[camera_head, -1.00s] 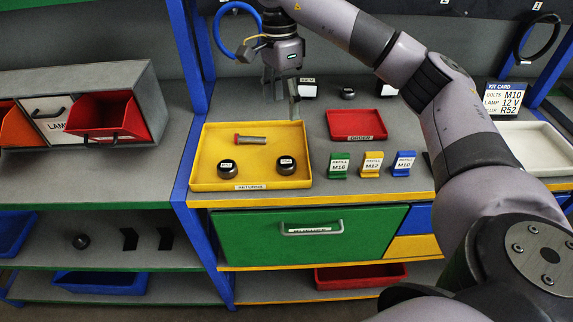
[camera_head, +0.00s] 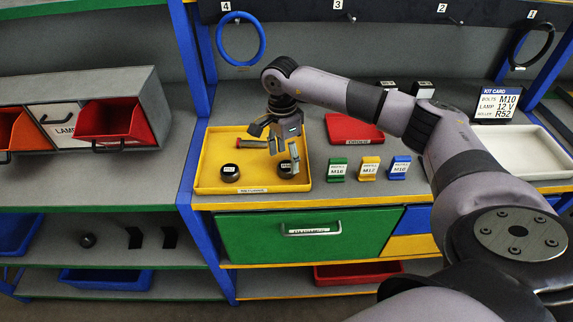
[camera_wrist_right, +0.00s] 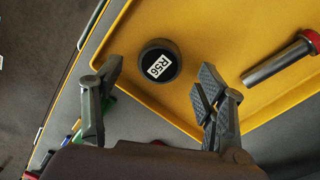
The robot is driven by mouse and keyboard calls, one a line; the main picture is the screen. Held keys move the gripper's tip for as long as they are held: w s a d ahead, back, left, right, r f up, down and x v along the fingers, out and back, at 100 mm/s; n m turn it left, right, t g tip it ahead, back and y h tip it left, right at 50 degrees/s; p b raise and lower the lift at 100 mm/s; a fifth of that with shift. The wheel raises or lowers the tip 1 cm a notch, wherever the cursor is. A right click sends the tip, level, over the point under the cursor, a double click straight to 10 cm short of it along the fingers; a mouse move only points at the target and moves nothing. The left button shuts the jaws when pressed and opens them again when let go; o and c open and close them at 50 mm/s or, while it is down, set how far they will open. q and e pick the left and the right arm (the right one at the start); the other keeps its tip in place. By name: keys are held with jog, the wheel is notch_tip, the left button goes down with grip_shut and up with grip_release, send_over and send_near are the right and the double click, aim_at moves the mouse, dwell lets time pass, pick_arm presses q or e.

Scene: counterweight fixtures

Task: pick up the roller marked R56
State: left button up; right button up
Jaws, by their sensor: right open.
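The R56 roller (camera_wrist_right: 159,64) is a short black cylinder with a white label reading R56, standing on the yellow tray (camera_wrist_right: 200,30) near its edge. My right gripper (camera_wrist_right: 160,72) is open and empty, with one finger on each side of the roller in the wrist view and a gap to both. In the head view the right gripper (camera_head: 282,156) hangs over the right part of the yellow tray (camera_head: 240,188), partly hiding the right-hand roller (camera_head: 287,168). A second black roller (camera_head: 230,172) stands at the tray's left; its label is too small to read. My left gripper is not in view.
A metal bolt with a red end (camera_wrist_right: 285,58) lies in the tray, right of the roller in the wrist view. Green (camera_head: 337,169), yellow (camera_head: 370,168) and blue (camera_head: 399,167) label holders stand right of the tray. A red tray (camera_head: 352,129) lies behind them.

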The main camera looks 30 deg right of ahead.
aim_at(286, 166)
jog(key=shift+f+p, duration=0.4)
jog(key=shift+f, duration=1.1)
jog(key=shift+c, duration=0.2)
jog(key=shift+r, duration=0.1)
grip_shut()
